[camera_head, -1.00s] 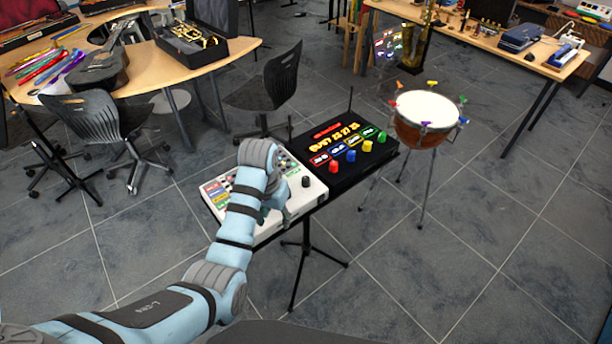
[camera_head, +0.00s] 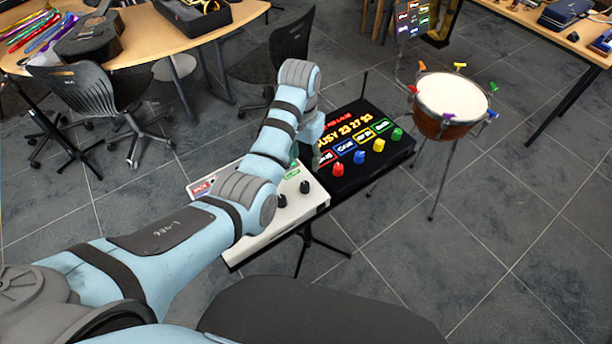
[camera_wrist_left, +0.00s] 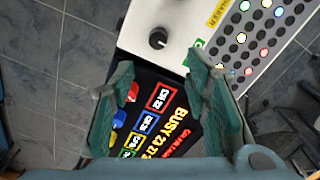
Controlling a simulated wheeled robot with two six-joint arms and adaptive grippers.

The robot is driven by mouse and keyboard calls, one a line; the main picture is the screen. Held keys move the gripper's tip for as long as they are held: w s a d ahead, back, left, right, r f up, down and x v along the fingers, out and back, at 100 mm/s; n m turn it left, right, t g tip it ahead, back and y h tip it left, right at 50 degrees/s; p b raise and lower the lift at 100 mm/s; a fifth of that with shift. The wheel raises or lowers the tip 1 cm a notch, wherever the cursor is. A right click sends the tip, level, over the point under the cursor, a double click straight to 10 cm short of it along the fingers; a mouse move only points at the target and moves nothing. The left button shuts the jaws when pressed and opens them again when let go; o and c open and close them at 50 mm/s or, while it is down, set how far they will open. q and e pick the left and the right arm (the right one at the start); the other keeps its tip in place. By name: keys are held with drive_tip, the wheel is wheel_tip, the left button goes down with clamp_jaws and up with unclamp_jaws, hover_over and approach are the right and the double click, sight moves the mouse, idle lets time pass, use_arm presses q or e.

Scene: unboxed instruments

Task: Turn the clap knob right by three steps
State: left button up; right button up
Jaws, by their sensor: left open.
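A black box (camera_head: 352,178) has red (camera_head: 338,169), blue (camera_head: 359,157), yellow (camera_head: 379,145) and green (camera_head: 397,134) knobs, each by a label in its colour. A white box (camera_head: 293,212) with dark knobs (camera_head: 305,187) adjoins it on the left. I cannot read which knob is marked clap. My left gripper (camera_head: 314,132) is over the black box's left edge, partly hidden by my arm. In the left wrist view its open fingers (camera_wrist_left: 160,72) hold nothing. The red knob (camera_wrist_left: 132,92) shows near the left finger, and a white-box knob (camera_wrist_left: 158,39) lies beyond the fingertips.
A drum (camera_head: 447,104) on a stand is to the right of the boxes. A chair (camera_head: 284,58) stands behind them. A curved table (camera_head: 141,50) with a guitar (camera_head: 92,33) is at the back left. The floor at the right front is clear.

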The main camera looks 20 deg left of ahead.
sight(304, 185)
use_arm(q)
drive_tip(key=f, duration=0.2)
drive_tip(key=s+f+b, duration=0.1)
drive_tip(key=f, duration=0.1)
drive_tip(key=s+f, duration=0.1)
drive_tip(key=f, duration=0.1)
drive_tip(key=shift+s+d+f, duration=0.15)
drive_tip(key=shift+d+f, duration=0.05)
drive_tip(key=shift+f, duration=0.1)
drive_tip(key=w+f, duration=0.1)
drive_tip(key=w+f+b, duration=0.1)
drive_tip(key=f, duration=0.1)
drive_tip(key=shift+f, duration=0.15)
drive_tip(key=shift+s+r, duration=0.25)
drive_tip(key=shift+s, duration=0.1)
drive_tip(key=shift+c, duration=0.4)
drive_tip(key=shift+s, duration=0.15)
drive_tip(key=c, duration=0.6)
clamp_jaws()
use_arm(e)
drive_tip(key=shift+s+f, duration=1)
drive_tip(key=shift+f, duration=0.1)
